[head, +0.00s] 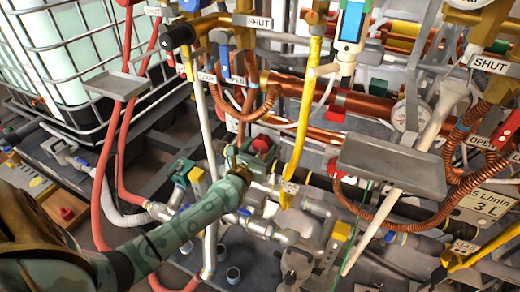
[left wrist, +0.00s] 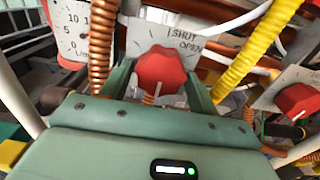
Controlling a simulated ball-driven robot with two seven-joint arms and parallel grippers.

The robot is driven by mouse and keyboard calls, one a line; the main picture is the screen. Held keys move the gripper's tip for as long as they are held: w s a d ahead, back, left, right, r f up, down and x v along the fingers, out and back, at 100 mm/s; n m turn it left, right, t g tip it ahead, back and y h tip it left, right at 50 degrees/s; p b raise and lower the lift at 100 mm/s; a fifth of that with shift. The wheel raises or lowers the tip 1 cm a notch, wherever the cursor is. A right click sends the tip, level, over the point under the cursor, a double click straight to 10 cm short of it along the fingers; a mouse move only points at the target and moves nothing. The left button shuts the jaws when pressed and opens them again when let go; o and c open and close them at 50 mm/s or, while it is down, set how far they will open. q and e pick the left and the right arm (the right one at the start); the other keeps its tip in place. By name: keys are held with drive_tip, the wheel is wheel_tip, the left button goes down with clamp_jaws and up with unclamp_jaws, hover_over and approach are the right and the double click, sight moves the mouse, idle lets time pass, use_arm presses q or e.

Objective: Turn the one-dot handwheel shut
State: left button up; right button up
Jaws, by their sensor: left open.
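A red handwheel (left wrist: 162,68) stands in front of a pale plate (left wrist: 148,34) lettered SHUT and OPEN in the left wrist view. A light mark shows on the handwheel's lower rim. I cannot make out any dots on the plate. In the head view the red handwheel (head: 262,143) sits low in the middle. My left gripper (head: 252,153) is open, its green fingers on either side of this handwheel; I cannot tell whether they touch it. The gripper's body (left wrist: 150,140) fills the bottom of the left wrist view. My right gripper is not in view.
A second red handwheel (left wrist: 298,99) is at the right of the left wrist view. A yellow pipe (head: 303,115) and a copper corrugated hose (left wrist: 101,45) run close by. A grey tray (head: 392,167) is to the right. A caged white tank (head: 75,45) stands at upper left.

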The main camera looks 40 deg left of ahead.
use_arm(q)
drive_tip(key=c, duration=0.7)
drive_tip(key=shift+m, duration=0.3)
